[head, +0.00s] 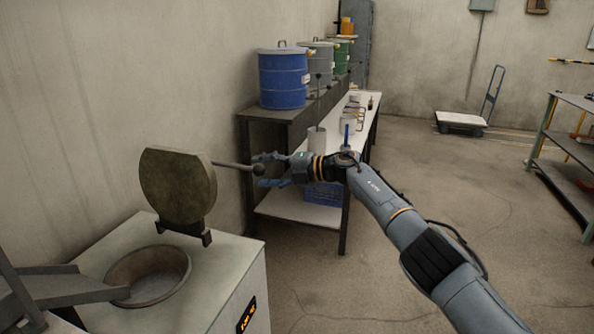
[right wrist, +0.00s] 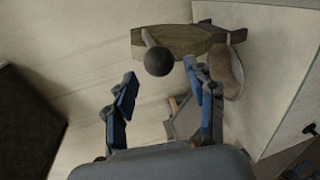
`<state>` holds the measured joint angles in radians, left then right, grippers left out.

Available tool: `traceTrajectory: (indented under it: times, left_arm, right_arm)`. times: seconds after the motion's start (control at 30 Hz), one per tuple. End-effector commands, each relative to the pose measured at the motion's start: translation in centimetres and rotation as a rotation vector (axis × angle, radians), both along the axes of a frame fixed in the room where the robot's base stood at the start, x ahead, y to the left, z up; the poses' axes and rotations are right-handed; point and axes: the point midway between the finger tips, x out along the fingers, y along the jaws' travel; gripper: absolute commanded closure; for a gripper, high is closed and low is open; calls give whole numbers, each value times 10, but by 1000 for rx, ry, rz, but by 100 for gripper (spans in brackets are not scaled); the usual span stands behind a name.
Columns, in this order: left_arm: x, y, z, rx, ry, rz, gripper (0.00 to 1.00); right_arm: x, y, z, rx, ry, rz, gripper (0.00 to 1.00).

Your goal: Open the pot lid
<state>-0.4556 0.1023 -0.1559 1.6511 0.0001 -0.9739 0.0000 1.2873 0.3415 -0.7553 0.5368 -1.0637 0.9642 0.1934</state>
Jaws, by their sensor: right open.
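The pot lid (head: 178,190) is a thick, round, olive-brown plate standing raised on its hinge behind the open pot (head: 150,276), which is sunk into a pale box-shaped unit. A grey handle rod (head: 232,166) sticks out from the lid to the right. My right gripper (head: 259,170) is open at the rod's far end. In the right wrist view, the handle's dark ball end (right wrist: 157,60) shows near the opening between the two blue fingers, closer to the right finger. I cannot tell whether they touch. My left gripper is not in view.
A grey metal trough (head: 60,285) reaches over the pot's left rim. A bench (head: 290,206) with a blue drum (head: 283,79) and other drums stands behind my right gripper. The floor to the right is open up to a shelf rack (head: 565,165).

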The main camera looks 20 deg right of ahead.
Motion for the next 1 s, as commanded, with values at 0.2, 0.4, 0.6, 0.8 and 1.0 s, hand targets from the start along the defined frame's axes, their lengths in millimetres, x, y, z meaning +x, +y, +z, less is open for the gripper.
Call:
traceTrajectory:
  times: [0.2,0.4,0.6,0.8,1.0]
  left_arm:
    - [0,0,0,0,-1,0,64]
    - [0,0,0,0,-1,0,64]
    - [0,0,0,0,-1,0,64]
    - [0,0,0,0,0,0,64]
    - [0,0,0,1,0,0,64]
  right_arm:
    - [-20,-31,6,-2,0,-3,45]
    - [-40,-61,13,-2,1,-3,45]
    - [-52,-76,17,0,2,-2,45]
    - [-54,-79,18,2,2,-2,45]
    - [-54,-79,18,2,2,-2,45]
